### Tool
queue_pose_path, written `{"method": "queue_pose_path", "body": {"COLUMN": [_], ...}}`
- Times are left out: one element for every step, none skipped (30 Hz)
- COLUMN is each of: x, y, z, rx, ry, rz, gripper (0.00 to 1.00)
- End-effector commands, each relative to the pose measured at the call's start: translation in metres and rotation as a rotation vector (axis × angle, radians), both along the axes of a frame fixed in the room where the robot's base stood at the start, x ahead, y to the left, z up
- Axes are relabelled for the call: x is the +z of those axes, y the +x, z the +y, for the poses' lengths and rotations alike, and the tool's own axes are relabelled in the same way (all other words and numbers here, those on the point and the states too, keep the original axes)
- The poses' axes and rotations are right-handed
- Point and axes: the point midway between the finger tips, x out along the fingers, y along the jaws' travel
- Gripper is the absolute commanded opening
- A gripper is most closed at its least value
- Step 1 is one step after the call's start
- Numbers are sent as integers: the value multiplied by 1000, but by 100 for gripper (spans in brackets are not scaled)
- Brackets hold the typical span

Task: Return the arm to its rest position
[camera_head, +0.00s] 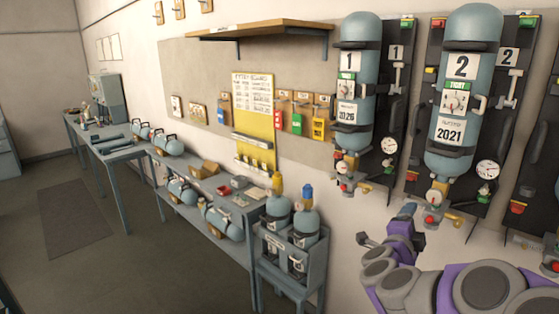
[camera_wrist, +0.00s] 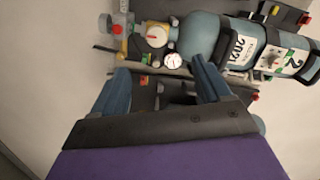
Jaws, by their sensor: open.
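My gripper (camera_head: 386,225) is at the lower right of the head view, at the end of my purple and grey arm. It is below the wall-mounted cylinders 1 and 2. In the wrist view my gripper (camera_wrist: 165,80) has its two blue-grey fingers spread apart with nothing visible between them. Cylinder 2 (camera_head: 465,115) hangs on its dark backboard, with a gauge and valve at its lower end. It also shows sideways beyond the fingers in the wrist view (camera_wrist: 225,45). Cylinder 1 (camera_head: 361,88) hangs to its left.
A rack (camera_head: 290,262) with two upright cylinders stands left of my arm. A long workbench (camera_head: 240,206) carries more cylinders and runs along the wall. A wooden shelf (camera_head: 262,33) juts out above a yellow board (camera_head: 267,125). The floor (camera_head: 150,250) at left is mostly clear.

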Motion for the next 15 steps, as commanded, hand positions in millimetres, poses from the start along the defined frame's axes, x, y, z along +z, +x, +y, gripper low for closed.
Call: {"method": "queue_pose_path", "body": {"x": [6,9,11,12,14,14,13,12,9,7,4,0,-3,-8,-14], "y": [7,11,16,20,22,23,24,23,21,18,14,8,2,-4,-14], "z": [21,35,56,73,90,111,126,140,158,170,182,198,209,219,232], "rx": [68,114,185,243,299,376,434,488,560,613,666,734,782,831,894], "ry": [-9,-16,-23,-30,-41,-53,-61,-73,-87,-98,-109,-127,-142,-154,-172], "rz": [15,31,56,78,102,136,163,193,233,264,296,341,375,411,461], "gripper": [77,77,77,77,77,77,77,77,77,77,77,77,77,77,77]}}
